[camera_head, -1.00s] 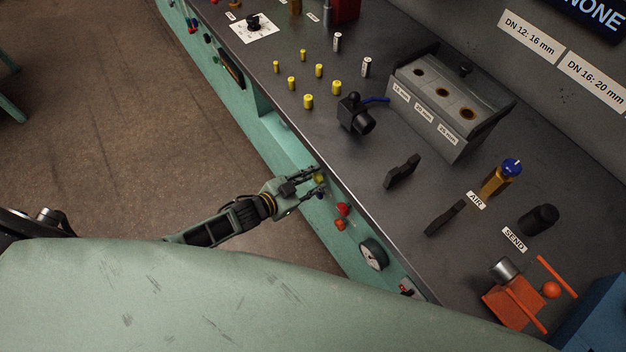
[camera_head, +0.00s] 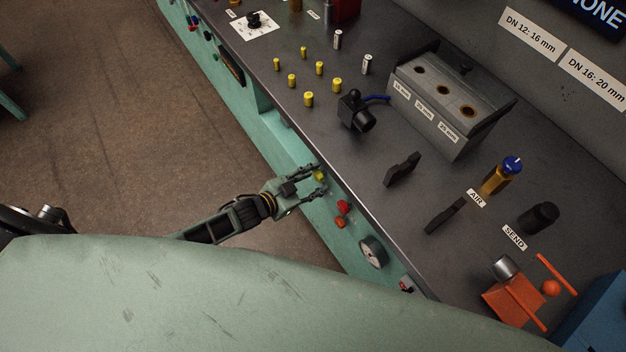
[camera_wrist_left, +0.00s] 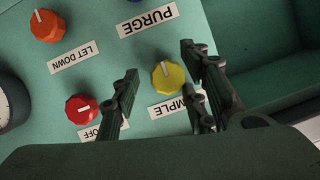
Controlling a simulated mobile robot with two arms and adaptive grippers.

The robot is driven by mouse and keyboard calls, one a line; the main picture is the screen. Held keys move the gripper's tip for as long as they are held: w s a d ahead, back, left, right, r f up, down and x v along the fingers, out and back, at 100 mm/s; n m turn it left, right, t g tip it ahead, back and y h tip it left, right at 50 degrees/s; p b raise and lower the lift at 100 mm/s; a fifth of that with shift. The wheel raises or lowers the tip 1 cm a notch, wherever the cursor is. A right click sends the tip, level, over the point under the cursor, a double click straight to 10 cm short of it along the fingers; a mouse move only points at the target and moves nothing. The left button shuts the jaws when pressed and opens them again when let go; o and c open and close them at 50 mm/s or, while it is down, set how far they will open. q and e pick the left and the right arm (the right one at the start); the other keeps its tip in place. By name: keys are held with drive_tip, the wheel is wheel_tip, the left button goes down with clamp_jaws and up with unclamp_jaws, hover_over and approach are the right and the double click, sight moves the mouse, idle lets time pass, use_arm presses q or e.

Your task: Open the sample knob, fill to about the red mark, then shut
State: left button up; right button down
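The yellow sample knob (camera_head: 319,176) is on the bench's green front panel. It also shows in the left wrist view (camera_wrist_left: 168,76), with a white pointer line and a partly covered label ending in "MPLE". My left gripper (camera_head: 321,178) is open in front of the panel, with its fingers on either side of the yellow knob. In the left wrist view a gap shows between each finger and the knob, so it does not look gripped. My right gripper is not in view. No fill level or red mark can be made out.
A red knob (camera_wrist_left: 80,109) and an orange "LET DOWN" knob (camera_wrist_left: 47,25) sit beside the yellow one. A "PURGE" label (camera_wrist_left: 147,20) is close by. A gauge (camera_head: 373,252) is further along the panel. The bench edge overhangs just beyond the gripper.

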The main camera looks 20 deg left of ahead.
use_arm(q)
drive_tip(key=v, duration=1.2)
drive_tip(key=s+a+f+n+g+y, duration=0.1)
drive_tip(key=s+a+f+n+y, duration=0.15)
drive_tip(key=f, duration=0.45)
drive_tip(key=s+a+f+n+g+y, duration=0.1)
drive_tip(key=s+a+f+g+y, duration=0.2)
drive_tip(key=f, duration=0.4)
drive_tip(key=s+a+f+n+y, duration=0.1)
drive_tip(key=s+a+f, duration=0.2)
drive_tip(key=s+f, duration=0.3)
drive_tip(key=s+d+f+g, duration=0.2)
drive_tip(key=s+f, duration=0.2)
drive_tip(key=s, duration=0.3)
drive_tip(key=s+d+f+n+g, duration=0.1)
drive_tip(key=s+f+g, duration=0.1)
drive_tip(key=s+f, duration=0.2)
drive_tip(key=s+d+f+n+g, duration=0.1)
drive_tip(key=s+f, duration=0.3)
drive_tip(key=s, duration=0.7)
drive_tip(key=shift+d+g+y, duration=0.35)
drive_tip(key=shift+d+g, duration=0.45)
drive_tip(key=shift+d, duration=0.05)
